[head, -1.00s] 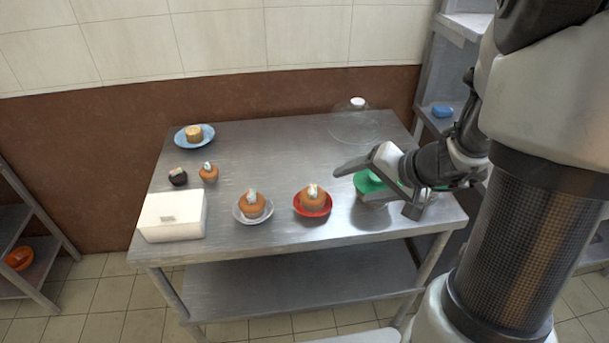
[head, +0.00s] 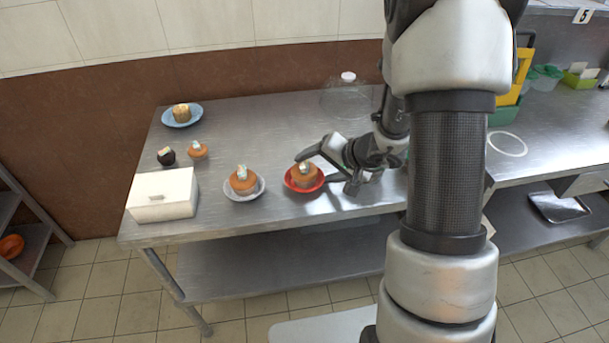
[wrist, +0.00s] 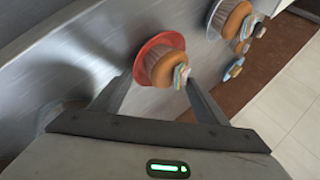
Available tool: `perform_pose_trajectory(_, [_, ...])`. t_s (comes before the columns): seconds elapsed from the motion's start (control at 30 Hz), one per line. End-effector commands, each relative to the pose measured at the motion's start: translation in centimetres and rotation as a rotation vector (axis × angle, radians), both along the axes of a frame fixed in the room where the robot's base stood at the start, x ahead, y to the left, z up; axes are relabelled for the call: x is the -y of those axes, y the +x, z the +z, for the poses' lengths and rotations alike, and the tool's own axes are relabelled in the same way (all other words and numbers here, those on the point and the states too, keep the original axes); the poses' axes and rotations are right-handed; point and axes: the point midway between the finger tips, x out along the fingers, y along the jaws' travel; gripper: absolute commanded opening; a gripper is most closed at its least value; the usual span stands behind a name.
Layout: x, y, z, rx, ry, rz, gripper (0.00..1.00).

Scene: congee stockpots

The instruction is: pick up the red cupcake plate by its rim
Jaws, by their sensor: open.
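The red cupcake plate (head: 303,189) lies on the steel table near its front edge, with an orange-brown cupcake (head: 305,175) standing on it. My gripper (head: 317,168) is open and empty at the plate's right side; one finger reaches behind the cupcake, the other to the plate's right. In the wrist view the red plate (wrist: 148,46) and its cupcake (wrist: 162,72) appear just beyond and between the open fingertips (wrist: 160,80). I cannot tell whether a finger touches the plate or cupcake.
A white plate (head: 236,196) with a similar cupcake stands close on the left. Further left are a white box (head: 162,197), two small cakes and a blue plate (head: 189,122). A clear dome (head: 345,100) stands at the back.

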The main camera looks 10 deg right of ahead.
Motion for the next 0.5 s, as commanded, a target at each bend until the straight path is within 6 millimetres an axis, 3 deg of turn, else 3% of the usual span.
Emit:
perform_pose_trajectory(0.23, [-0.07,0.11,-0.09,0.001,0.000,-0.001,0.66])
perform_pose_trajectory(0.4, [-0.06,0.10,-0.08,0.000,0.000,0.000,0.38])
perform_pose_trajectory(0.5, [-0.06,0.12,-0.05,0.001,0.000,-0.001,0.38])
